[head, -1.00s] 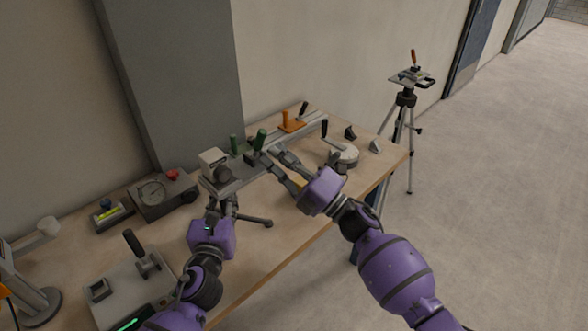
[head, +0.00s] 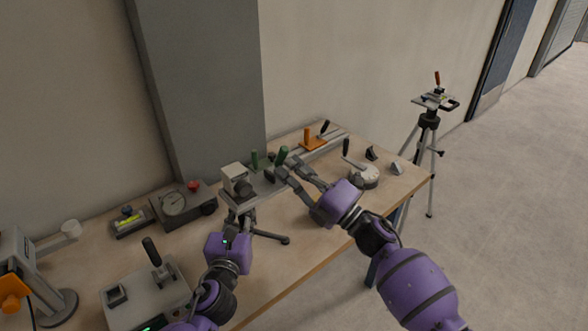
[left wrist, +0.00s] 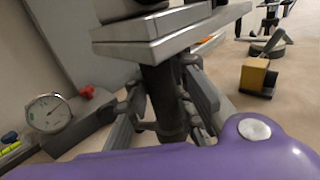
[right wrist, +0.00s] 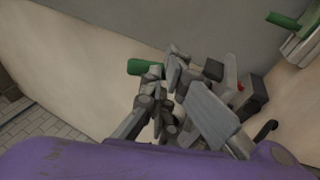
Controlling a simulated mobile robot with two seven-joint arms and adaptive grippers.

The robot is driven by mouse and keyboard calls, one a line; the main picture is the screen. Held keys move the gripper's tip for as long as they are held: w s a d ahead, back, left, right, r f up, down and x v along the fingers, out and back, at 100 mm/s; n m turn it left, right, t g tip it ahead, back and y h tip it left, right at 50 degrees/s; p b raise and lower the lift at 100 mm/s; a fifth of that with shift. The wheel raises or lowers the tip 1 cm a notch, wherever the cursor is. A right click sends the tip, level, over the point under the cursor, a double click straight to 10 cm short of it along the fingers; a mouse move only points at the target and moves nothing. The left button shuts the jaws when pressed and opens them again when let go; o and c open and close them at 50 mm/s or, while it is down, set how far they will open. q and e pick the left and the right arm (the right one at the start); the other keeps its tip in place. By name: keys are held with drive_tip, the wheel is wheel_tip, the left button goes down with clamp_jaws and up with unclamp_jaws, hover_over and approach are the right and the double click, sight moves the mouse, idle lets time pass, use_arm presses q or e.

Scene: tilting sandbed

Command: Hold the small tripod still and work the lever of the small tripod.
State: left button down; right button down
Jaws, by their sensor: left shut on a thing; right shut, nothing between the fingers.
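The small tripod (head: 286,240) stands on the workbench, with a flat grey plate and a pale box-shaped head on top. Its dark column (left wrist: 163,95) and plate underside (left wrist: 165,42) fill the left wrist view. My left gripper (head: 243,216) is shut around the column just under the plate. A dark lever with a green grip (head: 282,155) rises by the plate's right end; the green grip (right wrist: 145,68) also shows in the right wrist view. My right gripper (head: 284,172) is shut and empty close beside it; I cannot tell whether they touch.
A gauge box (head: 174,203) with a red knob stands left of the tripod. A round grey device with a crank (head: 363,176) and an orange-handled slide (head: 311,140) are to the right. A lever box (head: 145,295) is at front left. A large tripod (head: 428,122) stands beyond the bench.

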sight(284, 151)
drive_tip(key=shift+w+r, duration=0.15)
drive_tip(key=shift+r, duration=0.15)
drive_tip(key=shift+w+a+r+h, duration=0.4)
drive_tip(key=shift+w+a+r, duration=0.2)
drive_tip(key=shift+w+r, duration=0.15)
drive_tip(key=shift+x, duration=0.75)
drive_tip(key=shift+w+a+r, duration=0.25)
drive_tip(key=shift+w+a, duration=0.2)
drive_tip(key=shift+w, duration=0.35)
use_arm(q)
drive_tip(key=shift+f, duration=0.1)
use_arm(e)
drive_tip(key=s+d+r, duration=0.4)
drive_tip(key=s+d, duration=0.4)
drive_tip(key=d, duration=0.2)
drive_tip(key=shift+s+r, duration=0.25)
